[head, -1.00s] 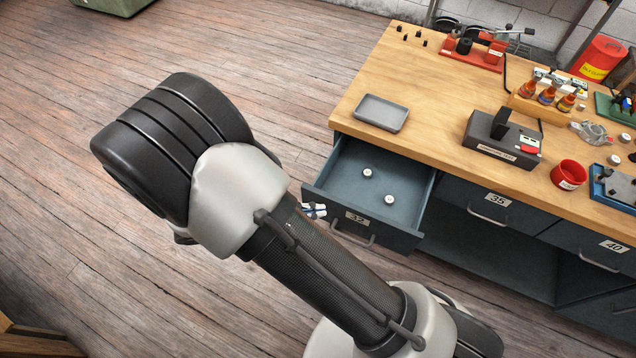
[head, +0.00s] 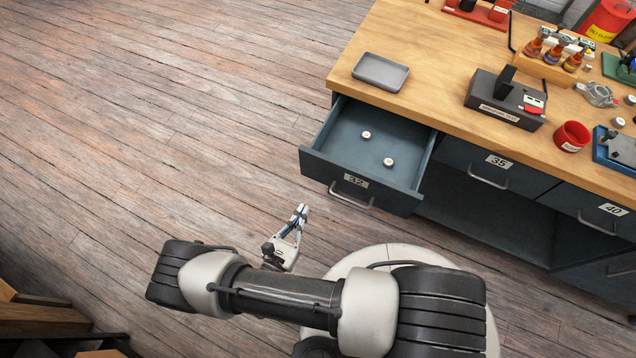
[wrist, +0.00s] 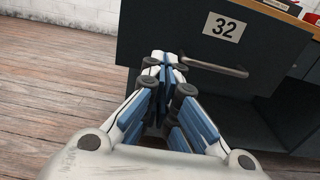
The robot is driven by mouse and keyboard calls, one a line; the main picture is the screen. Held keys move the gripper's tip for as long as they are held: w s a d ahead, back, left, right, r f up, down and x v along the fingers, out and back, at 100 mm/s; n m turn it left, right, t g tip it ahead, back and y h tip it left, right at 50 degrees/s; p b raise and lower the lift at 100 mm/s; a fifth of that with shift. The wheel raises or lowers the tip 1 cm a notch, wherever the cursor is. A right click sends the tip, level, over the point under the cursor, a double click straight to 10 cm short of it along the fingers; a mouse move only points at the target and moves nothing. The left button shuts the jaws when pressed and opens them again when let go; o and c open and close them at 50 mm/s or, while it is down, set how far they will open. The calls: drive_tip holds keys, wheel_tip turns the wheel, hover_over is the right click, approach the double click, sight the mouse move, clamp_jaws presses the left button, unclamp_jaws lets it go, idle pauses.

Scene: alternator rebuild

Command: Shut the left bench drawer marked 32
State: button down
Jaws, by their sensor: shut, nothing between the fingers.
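The left bench drawer marked 32 (head: 318,172) is pulled well out from the bench. Two small round white-topped parts (head: 366,135) lie inside it. Its front carries a 32 label and a grey bar handle (head: 350,196). The drawer front (wrist: 150,36) and the handle (wrist: 214,68) also show in the wrist view. My gripper (head: 301,211) is shut and empty. It is in front of the drawer, a little left of and short of the handle in the head view. In the wrist view my gripper (wrist: 163,60) points at the drawer front, left of the handle; contact cannot be told.
The wooden bench top (head: 440,60) holds a grey tray (head: 381,72), a dark tester box (head: 504,98) and a red cup (head: 571,136). Drawers 35 (head: 475,168) and 40 (head: 590,210) are shut. The plank floor (head: 170,130) left of the bench is clear.

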sight(323, 175)
drive_tip(key=b+x, duration=0.1)
drive_tip(key=x, duration=0.9)
drive_tip(key=shift+w+d+b, duration=0.2)
drive_tip(key=shift+w+b, duration=0.1)
drive_tip(key=shift+w+d, duration=0.1)
drive_tip(key=shift+w, duration=0.05)
